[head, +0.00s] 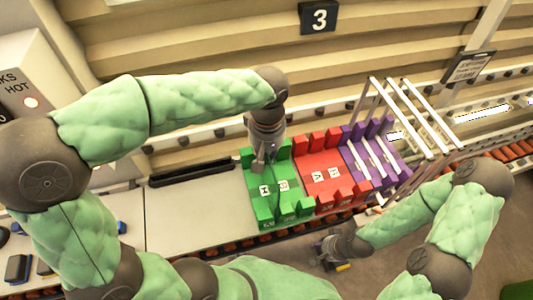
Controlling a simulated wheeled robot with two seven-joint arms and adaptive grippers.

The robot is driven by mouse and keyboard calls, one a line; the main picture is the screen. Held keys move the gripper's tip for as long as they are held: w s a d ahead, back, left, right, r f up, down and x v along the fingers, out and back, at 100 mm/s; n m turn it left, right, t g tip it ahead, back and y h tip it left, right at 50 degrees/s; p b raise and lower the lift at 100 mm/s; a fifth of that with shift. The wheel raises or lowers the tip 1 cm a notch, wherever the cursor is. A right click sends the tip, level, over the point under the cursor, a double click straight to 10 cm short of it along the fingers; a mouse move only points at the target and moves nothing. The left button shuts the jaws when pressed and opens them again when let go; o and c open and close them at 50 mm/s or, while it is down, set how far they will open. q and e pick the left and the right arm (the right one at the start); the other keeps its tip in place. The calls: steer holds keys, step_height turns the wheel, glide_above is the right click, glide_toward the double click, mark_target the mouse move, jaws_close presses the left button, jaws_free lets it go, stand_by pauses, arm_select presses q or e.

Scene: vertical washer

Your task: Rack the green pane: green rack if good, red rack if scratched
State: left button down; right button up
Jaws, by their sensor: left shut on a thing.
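My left gripper (262,160) points down over the green rack (252,209) and is shut on what seems to be the green pane (284,180). The pane is hard to make out against the rack of the same colour, and I cannot tell whether it sits in a slot. No scratch can be made out at this size. The red rack (309,171) stands directly to the right of the green rack, with no pane seen in it. My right gripper (333,252) is low in front of the racks, apart from them; its fingers are too small to read.
A purple rack (391,168) with pale bars adjoins the red rack, and a tall white frame (420,110) rises there. A roller conveyor runs behind. A black slotted bar (192,172) lies left of the green rack. The pale bench top (185,215) is clear.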

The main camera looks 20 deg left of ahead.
arm_select(q)
steer(key=shift+f, duration=0.1)
steer(key=c, duration=1.2)
jaws_free()
steer(key=shift+c, duration=0.2)
steer(key=shift+f, duration=0.1)
step_height(320, 180, up, 12)
